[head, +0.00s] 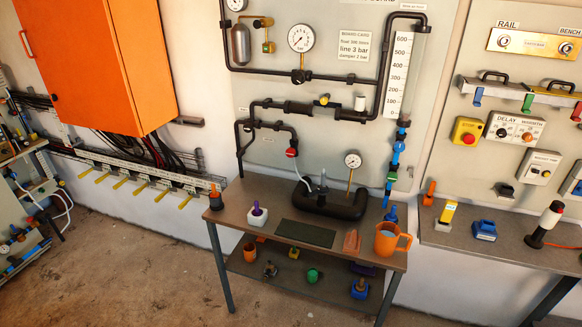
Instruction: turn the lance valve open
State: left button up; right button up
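Neither of my grippers is in view. No readable label marks the lance valve, so I cannot tell which valve it is. A small valve with a red part (291,152) sits at the lower end of a black pipe on the wall board, with a pale hose (301,178) below it. A grey upright fitting (322,183) stands on the thick black pipe (335,204) at the back of the bench. Blue and green valves (398,147) sit on the vertical line at the right of the board. Their open or shut state is too small to tell.
The brown bench (228,212) carries an orange jug (390,240), a dark mat (305,232) and a white pot (257,217). A second bench (455,242) stands at the right. An orange cabinet (95,60) hangs at the left. The floor (150,270) at the front left is clear.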

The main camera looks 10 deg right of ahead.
aim_at(290, 153)
jog(key=u, duration=0.9)
jog(key=i, duration=1.15)
jog(key=u, duration=0.1)
